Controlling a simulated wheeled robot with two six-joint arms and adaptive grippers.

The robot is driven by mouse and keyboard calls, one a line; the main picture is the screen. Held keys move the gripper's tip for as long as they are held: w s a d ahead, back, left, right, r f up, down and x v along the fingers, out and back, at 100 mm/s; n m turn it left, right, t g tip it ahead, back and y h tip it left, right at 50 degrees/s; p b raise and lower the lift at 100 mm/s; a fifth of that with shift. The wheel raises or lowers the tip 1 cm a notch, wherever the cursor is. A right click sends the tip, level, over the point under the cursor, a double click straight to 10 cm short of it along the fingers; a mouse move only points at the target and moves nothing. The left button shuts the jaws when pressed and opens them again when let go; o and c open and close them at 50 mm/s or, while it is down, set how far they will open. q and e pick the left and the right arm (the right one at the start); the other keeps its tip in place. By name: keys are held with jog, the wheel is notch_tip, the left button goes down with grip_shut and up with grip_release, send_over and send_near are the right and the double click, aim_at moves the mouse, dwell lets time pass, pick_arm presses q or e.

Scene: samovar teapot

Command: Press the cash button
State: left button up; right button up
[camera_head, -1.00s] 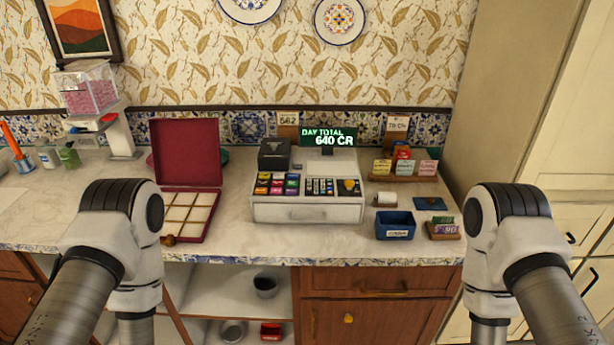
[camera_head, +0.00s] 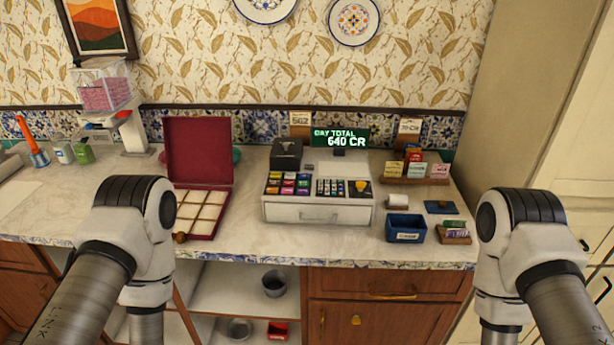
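A white cash register (camera_head: 320,212) stands on the marble counter near the middle of the view. Its top has colored keys (camera_head: 288,184) on the left, a dark number pad (camera_head: 330,187) in the middle and a yellow-orange button (camera_head: 362,185) on the right. Key labels are too small to read, so I cannot tell which one is marked cash. A green-lit display (camera_head: 341,139) above it reads "DAY TOTAL 640 CR". My two arms show at the lower left and lower right, bent downward. Both grippers are out of view below the frame, apart from the register.
An open red compartment box (camera_head: 198,150) stands left of the register. A blue bin (camera_head: 405,228), small card holders (camera_head: 415,172) and a blue pad (camera_head: 440,207) are on the right. Open shelves (camera_head: 235,290) lie below the counter.

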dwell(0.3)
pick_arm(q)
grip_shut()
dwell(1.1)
